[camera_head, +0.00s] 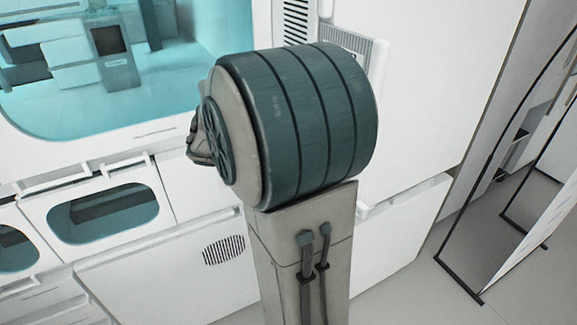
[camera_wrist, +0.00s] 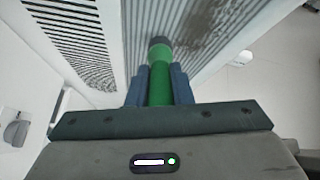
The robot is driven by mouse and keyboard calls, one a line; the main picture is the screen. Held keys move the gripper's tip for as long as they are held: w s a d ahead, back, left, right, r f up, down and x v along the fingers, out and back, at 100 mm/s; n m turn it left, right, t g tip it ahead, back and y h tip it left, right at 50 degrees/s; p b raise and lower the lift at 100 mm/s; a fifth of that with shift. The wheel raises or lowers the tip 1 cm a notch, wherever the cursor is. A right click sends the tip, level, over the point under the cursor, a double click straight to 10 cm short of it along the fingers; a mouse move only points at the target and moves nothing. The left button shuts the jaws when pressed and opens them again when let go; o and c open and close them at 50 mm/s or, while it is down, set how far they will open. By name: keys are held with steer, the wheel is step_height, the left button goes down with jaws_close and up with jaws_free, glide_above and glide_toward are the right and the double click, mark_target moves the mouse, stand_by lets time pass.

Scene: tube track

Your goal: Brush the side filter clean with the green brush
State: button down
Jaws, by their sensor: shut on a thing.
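The green brush (camera_wrist: 160,88) is upright in the wrist view, between the blue fingers of my gripper (camera_wrist: 160,78), which is shut on its handle. Its darker tip (camera_wrist: 160,48) points up the picture toward a pale, finely ribbed panel, which looks like the side filter (camera_wrist: 145,18). A dark, blotchy smear of dirt (camera_wrist: 205,25) lies on the panel's upper right part. I cannot tell whether the brush tip touches the panel. In the head view a grey ribbed panel (camera_head: 357,45) shows beside my arm, partly hidden by it. My gripper and the brush are hidden there.
A dark slotted vent (camera_wrist: 68,52) lies left of the filter in the wrist view; it shows at the top of the head view (camera_head: 296,20). White wall units with a large window (camera_head: 165,85) stand behind my arm. Grey floor (camera_head: 400,285) is open at lower right.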

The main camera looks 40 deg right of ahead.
steer(key=shift+r+p, duration=1.75)
steer(key=shift+r, duration=0.15)
steer(key=shift+s+f, duration=0.1)
steer(key=shift+f, duration=0.05)
steer(key=shift+s+a+f+b, duration=0.1)
steer(key=shift+s+f+b, duration=0.25)
steer(key=shift+f, duration=0.1)
steer(key=shift+s+f+b, duration=0.2)
steer(key=shift+f+b, duration=0.1)
steer(key=shift+f, duration=0.15)
steer(key=shift+f, duration=0.1)
steer(key=s+a+f+b, duration=0.1)
steer(key=s+f+b, duration=0.3)
steer(key=f, duration=0.2)
steer(key=shift+f, duration=0.3)
steer(key=shift+r+p, duration=0.95)
steer(key=shift+r, duration=0.05)
